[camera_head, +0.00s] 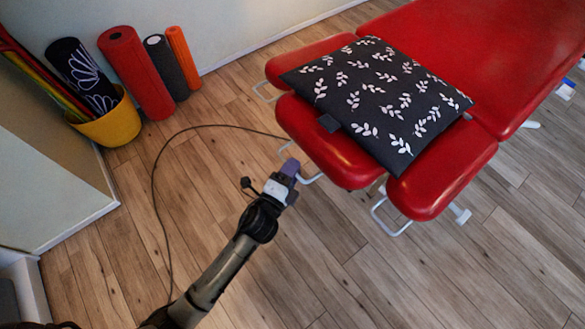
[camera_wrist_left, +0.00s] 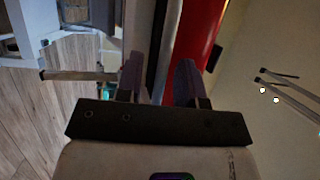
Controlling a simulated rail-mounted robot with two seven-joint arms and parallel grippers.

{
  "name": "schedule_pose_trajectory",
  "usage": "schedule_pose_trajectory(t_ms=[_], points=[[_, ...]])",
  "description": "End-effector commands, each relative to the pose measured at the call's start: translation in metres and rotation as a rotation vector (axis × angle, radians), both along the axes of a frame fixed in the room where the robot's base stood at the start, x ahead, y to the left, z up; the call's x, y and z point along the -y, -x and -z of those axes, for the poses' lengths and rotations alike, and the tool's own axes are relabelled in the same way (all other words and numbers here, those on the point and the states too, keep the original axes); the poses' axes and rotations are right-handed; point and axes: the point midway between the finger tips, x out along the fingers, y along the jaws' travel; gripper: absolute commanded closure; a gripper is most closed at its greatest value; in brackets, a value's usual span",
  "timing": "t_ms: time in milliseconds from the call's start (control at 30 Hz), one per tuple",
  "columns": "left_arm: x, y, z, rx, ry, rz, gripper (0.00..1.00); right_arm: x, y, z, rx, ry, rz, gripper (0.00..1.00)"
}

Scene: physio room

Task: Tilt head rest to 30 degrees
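The red head rest (camera_head: 335,150) forms the near end of the red treatment table (camera_head: 480,40). A dark cushion with white leaves (camera_head: 375,95) lies on it. White metal handles stick out below its edge, one of them (camera_head: 311,179) right by my left gripper (camera_head: 291,168). In the left wrist view the two purple fingers (camera_wrist_left: 158,80) stand apart. A pale, grey-edged part and red padding (camera_wrist_left: 195,40) show beyond and between them. A metal bar (camera_wrist_left: 80,76) reaches the left finger; I cannot tell whether they touch. My right gripper is out of view.
A yellow bucket (camera_head: 112,122) with rolled mats and bands stands by the wall at upper left. A red roll (camera_head: 137,75), a grey roll and an orange roll (camera_head: 183,58) stand beside it. A dark cable (camera_head: 155,190) curves over the wooden floor. The floor at lower right is clear.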

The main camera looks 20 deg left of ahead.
Motion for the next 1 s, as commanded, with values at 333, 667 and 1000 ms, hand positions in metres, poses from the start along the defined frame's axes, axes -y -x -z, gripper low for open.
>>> schedule_pose_trajectory(t_ms=[333, 667, 1000], points=[[0.0004, -0.0018, -0.0004, 0.000, 0.000, 0.000, 0.65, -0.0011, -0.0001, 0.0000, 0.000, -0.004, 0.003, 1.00], [0.0003, -0.0016, -0.0003, 0.000, 0.000, 0.000, 0.97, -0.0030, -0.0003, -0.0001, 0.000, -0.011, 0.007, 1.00], [0.0004, -0.0016, -0.0003, 0.000, 0.001, 0.000, 1.00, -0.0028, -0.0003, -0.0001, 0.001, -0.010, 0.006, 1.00]])
